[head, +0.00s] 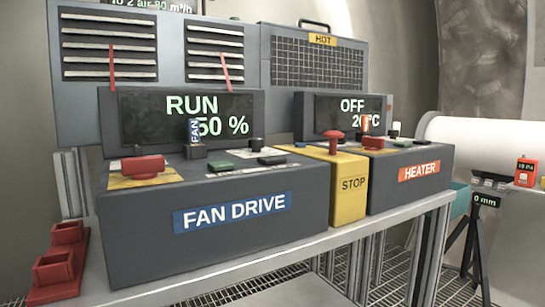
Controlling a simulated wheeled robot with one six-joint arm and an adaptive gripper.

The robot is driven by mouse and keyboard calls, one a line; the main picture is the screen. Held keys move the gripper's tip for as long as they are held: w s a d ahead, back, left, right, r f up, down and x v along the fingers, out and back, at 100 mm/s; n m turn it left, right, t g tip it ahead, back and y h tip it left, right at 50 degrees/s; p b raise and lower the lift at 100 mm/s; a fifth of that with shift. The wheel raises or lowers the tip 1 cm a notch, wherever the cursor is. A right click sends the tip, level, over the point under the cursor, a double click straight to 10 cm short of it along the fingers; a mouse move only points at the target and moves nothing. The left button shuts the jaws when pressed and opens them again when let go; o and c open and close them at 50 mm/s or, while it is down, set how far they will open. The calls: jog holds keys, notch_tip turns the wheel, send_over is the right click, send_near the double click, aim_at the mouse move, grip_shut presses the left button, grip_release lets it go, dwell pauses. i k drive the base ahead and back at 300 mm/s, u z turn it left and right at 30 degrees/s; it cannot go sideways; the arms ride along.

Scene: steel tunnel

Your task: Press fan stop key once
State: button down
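The dark grey fan drive box (140,225) stands on the bench at left centre, with a blue "FAN DRIVE" label (233,212). Its display (225,120) reads RUN and 50 %. The small key markings are too small to read, so I cannot tell which key is stop. My gripper is not in view.
A yellow STOP box (350,205) with a red mushroom button (333,141) stands right of the fan drive. Beside it is the heater box (400,190), its display (352,116) reading OFF. Red empty holders (60,270) sit at lower left. Space above the keys looks clear.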

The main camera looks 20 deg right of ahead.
aim_at(270, 159)
jog(key=u, duration=1.85)
jog(key=k, duration=1)
jog(key=z, duration=1.85)
jog(key=i, duration=0.45)
jog(key=u, duration=0.05)
